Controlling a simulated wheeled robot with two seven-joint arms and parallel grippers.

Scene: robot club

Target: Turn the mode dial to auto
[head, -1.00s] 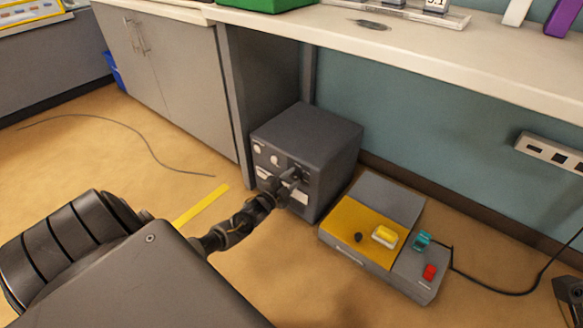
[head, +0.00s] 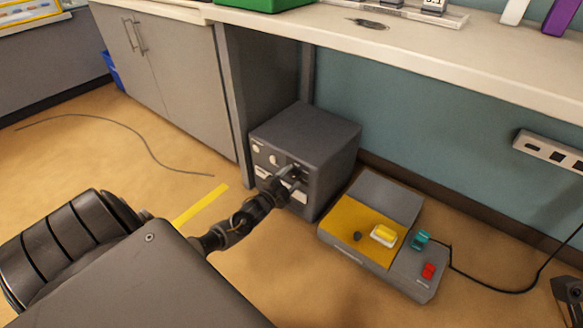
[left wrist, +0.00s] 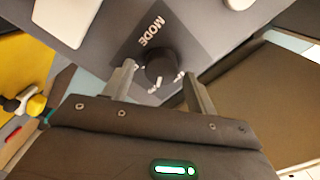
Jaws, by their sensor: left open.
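The mode dial (left wrist: 160,66) is a round black knob below the word MODE on a dark panel in the left wrist view. Small white marks show around its edge; I cannot read its setting. The panel belongs to the dark grey box (head: 318,136) on the floor in the head view. There my left gripper (head: 292,176) is at the box's front face and hides the dial. In the left wrist view its two fingers (left wrist: 159,68) are open, one on each side of the dial. I cannot tell whether they touch it.
A grey and yellow console (head: 345,232) with a yellow button, a teal switch and a red button stands right of the box. Its black cable (head: 490,290) runs right. The counter (head: 420,50) overhangs the box. A yellow strip (head: 202,204) lies on open floor at left.

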